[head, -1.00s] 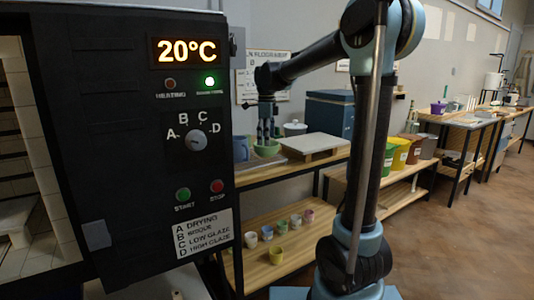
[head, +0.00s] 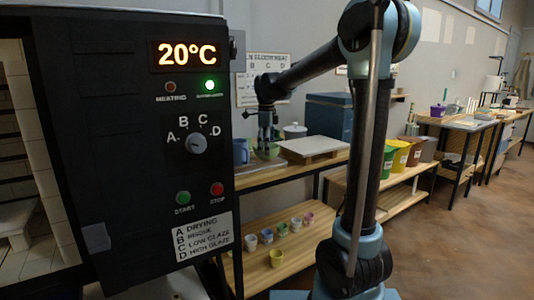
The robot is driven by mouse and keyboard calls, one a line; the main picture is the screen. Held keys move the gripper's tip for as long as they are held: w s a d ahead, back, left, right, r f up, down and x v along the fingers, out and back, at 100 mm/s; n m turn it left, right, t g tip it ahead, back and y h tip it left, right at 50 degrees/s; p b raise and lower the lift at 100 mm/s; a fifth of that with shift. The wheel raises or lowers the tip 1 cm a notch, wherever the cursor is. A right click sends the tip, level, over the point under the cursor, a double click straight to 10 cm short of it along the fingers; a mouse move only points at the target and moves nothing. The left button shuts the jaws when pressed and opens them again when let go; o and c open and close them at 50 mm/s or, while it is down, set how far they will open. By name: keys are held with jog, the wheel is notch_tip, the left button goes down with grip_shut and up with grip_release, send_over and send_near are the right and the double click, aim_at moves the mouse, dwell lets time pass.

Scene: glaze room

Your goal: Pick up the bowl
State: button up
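A green bowl (head: 267,152) stands on the upper wooden shelf, just right of the kiln's control panel. My gripper (head: 265,146) points down at the bowl, with its fingertips at or inside the bowl's rim. The bowl is small in the view and partly covered by the fingers. I cannot tell whether the fingers touch the bowl or how far apart they are.
A blue jug (head: 241,151) stands close left of the bowl, and a pale slab (head: 312,146) lies close right. A white lidded jar (head: 295,131) and a blue box (head: 329,115) stand behind. The black kiln panel (head: 130,130) fills the left foreground. Several small cups sit on the lower shelf.

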notch_tip(320, 180, up, 10)
jog(key=shift+m, duration=0.3)
jog(key=shift+s+a+f, duration=0.1)
jog(key=shift+a+f, duration=0.05)
jog(key=shift+f, duration=2.35)
jog(key=shift+a+f, duration=0.1)
jog(key=shift+f, duration=2.35)
jog(key=o, duration=1.1)
notch_tip(320, 180, up, 12)
jog(key=shift+r, duration=0.1)
